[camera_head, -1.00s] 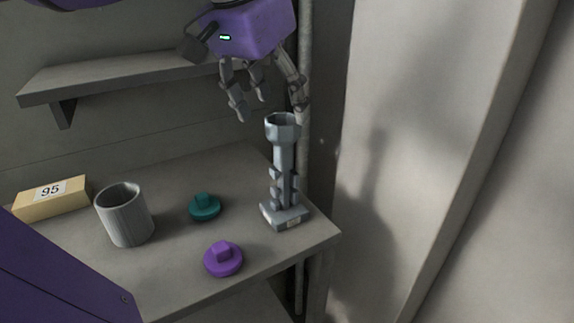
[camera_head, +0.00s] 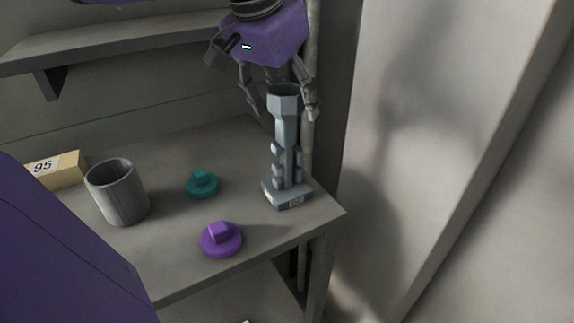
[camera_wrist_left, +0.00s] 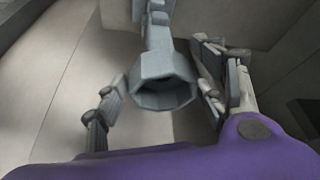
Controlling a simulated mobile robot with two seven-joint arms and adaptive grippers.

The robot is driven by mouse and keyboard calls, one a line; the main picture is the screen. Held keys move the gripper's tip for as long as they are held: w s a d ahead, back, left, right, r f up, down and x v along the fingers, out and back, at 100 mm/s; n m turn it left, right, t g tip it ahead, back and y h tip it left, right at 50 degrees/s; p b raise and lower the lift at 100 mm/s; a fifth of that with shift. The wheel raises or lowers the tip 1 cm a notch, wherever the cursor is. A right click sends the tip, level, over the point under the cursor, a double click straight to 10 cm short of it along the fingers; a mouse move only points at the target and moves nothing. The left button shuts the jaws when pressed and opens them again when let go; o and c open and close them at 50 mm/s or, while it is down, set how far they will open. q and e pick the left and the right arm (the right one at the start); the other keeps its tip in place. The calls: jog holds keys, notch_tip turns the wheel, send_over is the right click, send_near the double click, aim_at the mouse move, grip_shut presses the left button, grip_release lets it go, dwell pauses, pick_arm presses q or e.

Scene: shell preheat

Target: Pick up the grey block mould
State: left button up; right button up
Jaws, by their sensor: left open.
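The grey block mould (camera_head: 286,147) stands upright near the right front corner of the worktop in the head view. It has an open cup at the top, a stem with small blocks, and a square base with a pale label. My left gripper (camera_head: 283,110) is open at the height of the cup, with a finger to each side of it. In the left wrist view, the mould (camera_wrist_left: 162,72) shows its open cup between the spread fingers of the left gripper (camera_wrist_left: 165,92). I cannot tell whether a finger touches it. My right gripper is not in view.
On the worktop (camera_head: 165,255) stand a grey ribbed cup (camera_head: 119,193), a teal knobbed lid (camera_head: 203,185), a purple knobbed lid (camera_head: 221,240) and a tan block marked 95 (camera_head: 68,168). A shelf (camera_head: 120,43) runs behind. A vertical pipe (camera_head: 313,60) stands close behind the mould.

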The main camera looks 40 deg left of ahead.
pick_arm(q)
grip_shut()
jog(key=shift+r, duration=0.1)
dwell(0.4)
